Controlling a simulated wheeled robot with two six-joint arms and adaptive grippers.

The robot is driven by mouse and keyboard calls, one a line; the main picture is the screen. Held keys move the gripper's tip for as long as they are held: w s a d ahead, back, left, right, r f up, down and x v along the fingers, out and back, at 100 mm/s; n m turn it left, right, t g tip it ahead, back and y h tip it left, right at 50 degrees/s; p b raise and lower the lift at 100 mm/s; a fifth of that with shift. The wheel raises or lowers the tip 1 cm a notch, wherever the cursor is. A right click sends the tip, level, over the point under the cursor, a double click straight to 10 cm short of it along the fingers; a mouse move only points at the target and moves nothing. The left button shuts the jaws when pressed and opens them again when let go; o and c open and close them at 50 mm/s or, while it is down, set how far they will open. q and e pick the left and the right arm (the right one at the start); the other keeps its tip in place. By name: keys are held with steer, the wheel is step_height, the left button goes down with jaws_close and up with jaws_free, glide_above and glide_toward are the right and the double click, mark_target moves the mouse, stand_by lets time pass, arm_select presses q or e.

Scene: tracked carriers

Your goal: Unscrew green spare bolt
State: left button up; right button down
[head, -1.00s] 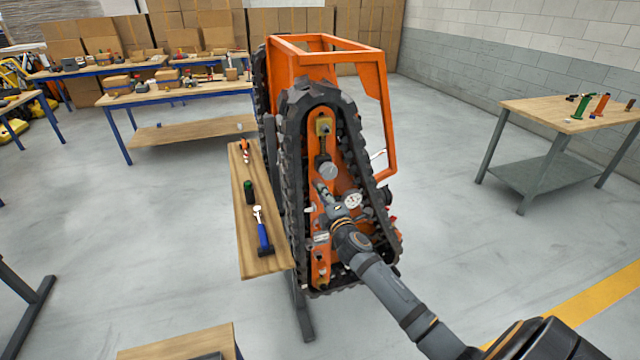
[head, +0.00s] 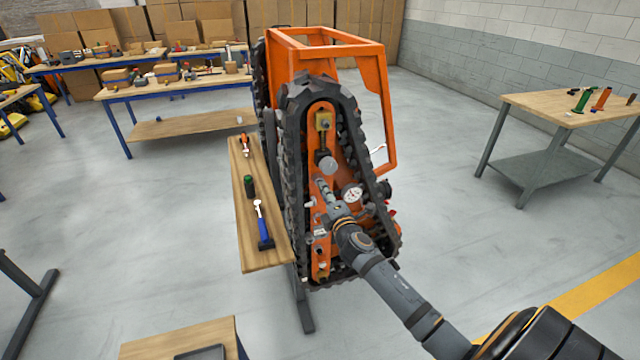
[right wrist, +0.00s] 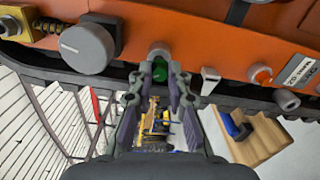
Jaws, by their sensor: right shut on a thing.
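The green spare bolt (right wrist: 160,71) shows in the right wrist view, in a grey round collar on the orange side panel (right wrist: 210,30) of the tracked carrier. My right gripper (right wrist: 160,80) is at the panel with its two dark fingers on either side of the bolt, shut on it. In the head view my right gripper (head: 320,184) reaches the carrier's side (head: 321,140) between the tracks; the bolt cannot be made out there. My left gripper is not in view.
A grey round knob (right wrist: 87,48) and an orange button (right wrist: 261,75) flank the gripper. A pressure gauge (head: 352,193) is close to my wrist. A wooden shelf (head: 262,235) with several tools stands left of the carrier. A workbench (head: 545,103) stands at the right.

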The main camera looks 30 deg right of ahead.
steer(key=shift+v, duration=1.25)
steer(key=shift+b+v, duration=0.45)
steer(key=shift+v, duration=1.35)
steer(key=c, duration=1.8)
jaws_free()
jaws_close()
